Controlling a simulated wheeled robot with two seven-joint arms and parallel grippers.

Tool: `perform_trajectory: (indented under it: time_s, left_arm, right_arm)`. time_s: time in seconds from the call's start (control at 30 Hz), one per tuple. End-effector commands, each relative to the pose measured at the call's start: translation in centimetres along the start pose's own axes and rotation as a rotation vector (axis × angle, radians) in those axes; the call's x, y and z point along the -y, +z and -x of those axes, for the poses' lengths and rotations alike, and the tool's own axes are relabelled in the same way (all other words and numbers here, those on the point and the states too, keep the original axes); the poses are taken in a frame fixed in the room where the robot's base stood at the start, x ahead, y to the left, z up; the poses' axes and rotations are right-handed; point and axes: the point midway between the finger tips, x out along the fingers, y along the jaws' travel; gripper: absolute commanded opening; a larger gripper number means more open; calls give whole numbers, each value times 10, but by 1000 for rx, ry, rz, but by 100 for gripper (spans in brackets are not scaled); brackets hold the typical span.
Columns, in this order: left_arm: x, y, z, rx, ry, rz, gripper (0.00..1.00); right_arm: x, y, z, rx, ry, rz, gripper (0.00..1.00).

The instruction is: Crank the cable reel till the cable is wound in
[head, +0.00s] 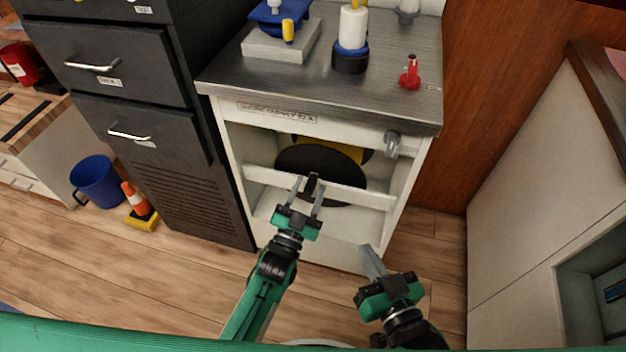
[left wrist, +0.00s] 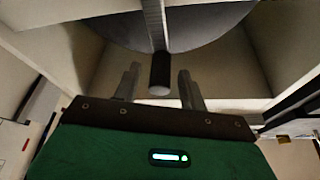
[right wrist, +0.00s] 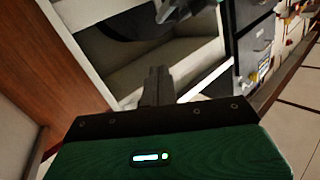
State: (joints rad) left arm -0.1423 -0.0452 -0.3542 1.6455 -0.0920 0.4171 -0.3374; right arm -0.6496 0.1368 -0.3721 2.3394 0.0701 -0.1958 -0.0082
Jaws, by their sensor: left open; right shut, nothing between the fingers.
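The cable reel (head: 290,160) is a dark round disc with yellow behind it, inside the open white cabinet. It also shows as a grey disc in the left wrist view (left wrist: 205,25). Its black crank handle (left wrist: 160,75) sticks out toward me, and shows in the head view (head: 312,184). My left gripper (head: 307,190) is open, with its fingers on either side of the handle; I cannot tell whether they touch it. My right gripper (head: 372,260) is shut and empty, in front of the cabinet's lower right. I cannot make out the cable.
A white crossbar (head: 350,191) spans the cabinet front. A grey fitting (head: 392,143) sits at its upper right. The countertop (head: 340,95) holds several items. Black drawers (head: 135,90) stand left, with a blue bucket (head: 97,183) and orange cone (head: 134,198) on the floor.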

Motion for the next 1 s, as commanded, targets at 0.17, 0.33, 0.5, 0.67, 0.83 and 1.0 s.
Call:
perform_trajectory:
  time_s: [0.17, 0.33, 0.5, 0.67, 0.83, 1.0]
  left_arm:
    - [0, 0, -22, -1, 0, 0, 43]
    - [0, 0, -30, 1, 0, 0, 43]
    - [0, 0, -31, 2, 1, 0, 43]
    - [0, 0, -31, 2, 0, 0, 29]
    - [0, 0, -31, 2, 1, 0, 0]
    - [0, 0, -30, 2, 1, -1, 0]
  right_arm:
    - [-3, -12, -3, -60, 3, 9, 0]
    - [-4, -17, -4, -83, 3, 12, 0]
    - [-4, -17, -4, -86, 3, 13, 0]
    - [-4, -17, -4, -86, 3, 13, 0]
    - [-3, -17, -4, -85, 3, 12, 0]
    - [-3, -18, -4, -85, 3, 12, 0]
